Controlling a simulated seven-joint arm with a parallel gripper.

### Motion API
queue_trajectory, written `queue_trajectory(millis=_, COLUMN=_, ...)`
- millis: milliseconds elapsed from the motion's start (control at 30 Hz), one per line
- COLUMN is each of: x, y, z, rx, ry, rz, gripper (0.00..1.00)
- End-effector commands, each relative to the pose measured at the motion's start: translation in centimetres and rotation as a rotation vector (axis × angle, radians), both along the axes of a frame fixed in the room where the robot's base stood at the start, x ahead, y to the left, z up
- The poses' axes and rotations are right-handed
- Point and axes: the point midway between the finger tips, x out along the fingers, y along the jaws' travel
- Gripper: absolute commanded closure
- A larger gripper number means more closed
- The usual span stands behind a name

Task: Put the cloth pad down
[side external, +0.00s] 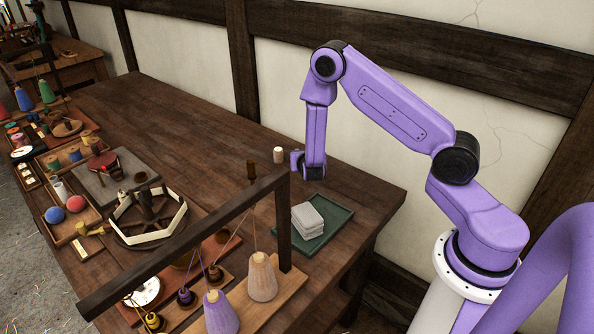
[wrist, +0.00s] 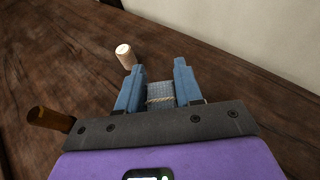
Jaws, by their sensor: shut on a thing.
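A small blue-grey woven pad (wrist: 161,94), wrapped with a twisted cord, sits between the two blue fingers of my gripper (wrist: 158,72) in the wrist view. The fingers are shut on it. In the side external view my gripper (side external: 297,161) is low over the back right of the table, and the pad cannot be made out there. I cannot tell whether the pad touches the table.
A pale wooden cylinder (wrist: 124,54) stands just beyond my fingers, and a brown peg (wrist: 52,119) is to the left. A green tray (side external: 340,217) holds a stack of white cloths (side external: 307,219). A dark wooden frame (side external: 180,245) stands in front. Bare table lies behind.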

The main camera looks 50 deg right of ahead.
Motion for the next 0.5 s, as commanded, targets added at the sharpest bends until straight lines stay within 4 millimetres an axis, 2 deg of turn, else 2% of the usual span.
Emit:
queue_trajectory(millis=33, x=0.6, y=-0.2, z=-1.1, rx=0.000, ry=0.005, rz=-0.001, gripper=0.94)
queue_trajectory(millis=200, x=2.4, y=-0.7, z=-3.4, rx=0.000, ry=0.004, rz=-0.001, gripper=0.94)
queue_trajectory(millis=500, x=3.8, y=-1.0, z=-5.1, rx=0.001, ry=0.004, rz=0.000, gripper=0.94)
